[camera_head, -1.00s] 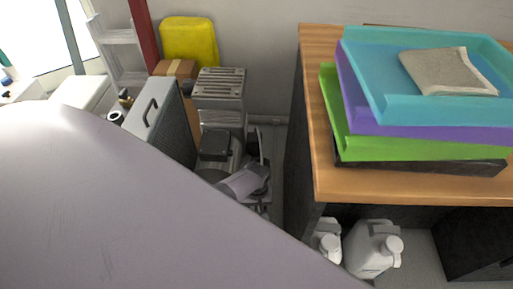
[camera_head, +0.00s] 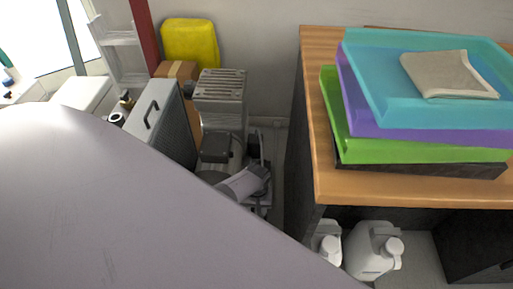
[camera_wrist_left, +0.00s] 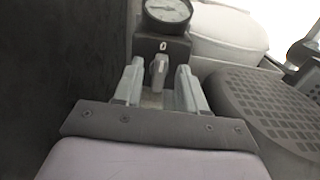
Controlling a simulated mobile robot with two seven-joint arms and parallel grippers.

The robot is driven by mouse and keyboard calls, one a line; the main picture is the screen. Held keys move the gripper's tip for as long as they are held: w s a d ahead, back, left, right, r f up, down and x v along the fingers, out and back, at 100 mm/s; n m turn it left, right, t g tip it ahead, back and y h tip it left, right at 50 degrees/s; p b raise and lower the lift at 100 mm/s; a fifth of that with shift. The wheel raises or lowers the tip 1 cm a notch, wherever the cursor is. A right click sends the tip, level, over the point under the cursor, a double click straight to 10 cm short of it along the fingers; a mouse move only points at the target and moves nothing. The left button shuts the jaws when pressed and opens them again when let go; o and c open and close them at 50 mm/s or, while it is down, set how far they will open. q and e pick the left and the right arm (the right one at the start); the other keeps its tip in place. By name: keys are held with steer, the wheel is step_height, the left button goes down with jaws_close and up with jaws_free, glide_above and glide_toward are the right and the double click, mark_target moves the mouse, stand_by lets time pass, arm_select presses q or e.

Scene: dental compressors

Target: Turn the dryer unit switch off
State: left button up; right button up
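In the left wrist view, the dryer unit switch (camera_wrist_left: 159,72) is a small grey knob on a dark box below a round gauge (camera_wrist_left: 168,10). A "0" mark shows just above the knob. My left gripper (camera_wrist_left: 158,76) has its two fingers apart, one on each side of the knob, with a narrow gap visible on both sides. In the head view, my left gripper (camera_head: 257,172) is down beside the grey compressor machinery (camera_head: 221,100); the switch cannot be made out there. My right gripper is not in view.
A wooden desk (camera_head: 330,187) with stacked coloured trays (camera_head: 430,120) stands at the right. White jugs (camera_head: 373,250) are under it. A grey cabinet with a handle (camera_head: 160,115) stands left of the machinery. A dark ribbed cover (camera_wrist_left: 265,105) is close right of the gripper.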

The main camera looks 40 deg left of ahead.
arm_select(q)
steer(key=shift+r, duration=0.1)
steer(key=shift+r+p, duration=0.3)
step_height(320, 180, up, 5)
steer(key=p, duration=0.3)
steer(key=shift+r+p, duration=0.2)
steer(key=shift+p, duration=0.2)
steer(key=shift+r, duration=0.5)
steer(key=s+d+r+m+t+h+p, duration=0.1)
steer(key=s+d+r+m+t, duration=0.2)
steer(key=r, duration=0.5)
steer(key=s+d+r+m+t+h+p, duration=0.1)
steer(key=s+r+m+t, duration=0.4)
steer(key=s, duration=0.5)
step_height(320, 180, up, 3)
steer(key=shift+d+r+m+t+p, duration=0.25)
steer(key=shift+d+t+p, duration=0.35)
steer(key=shift+d+t, duration=0.55)
